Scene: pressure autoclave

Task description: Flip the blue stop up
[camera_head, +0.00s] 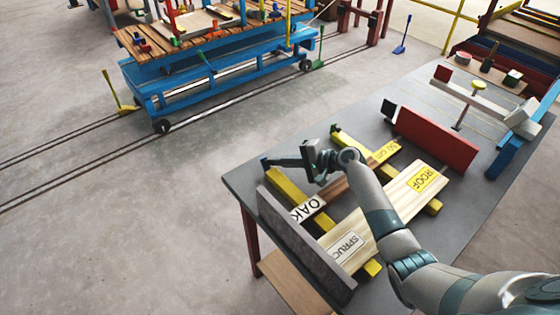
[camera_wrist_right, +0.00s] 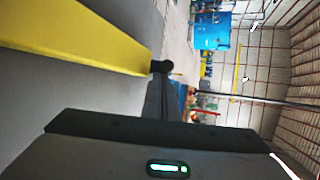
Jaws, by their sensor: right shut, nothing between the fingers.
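A small dark blue stop (camera_head: 265,162) stands at the far end of the left yellow bar on the grey table. A similar dark stop (camera_head: 335,128) is at the end of the other yellow bar. My right gripper (camera_head: 275,161) is shut and empty, reaching left over the left bar with its tips close to the first stop. I cannot tell whether they touch. In the right wrist view the yellow bar (camera_wrist_right: 75,38) ends at a dark rounded piece (camera_wrist_right: 162,68), just above my dark gripper fingers. My left gripper is not in view.
Boards marked OAK (camera_head: 308,209) and SPRUCE (camera_head: 345,246) lie across the yellow bars beside a grey upright plate (camera_head: 305,245). A red block (camera_head: 437,138) stands to the right. The floor left of the table is clear up to a blue cart (camera_head: 215,78) on rails.

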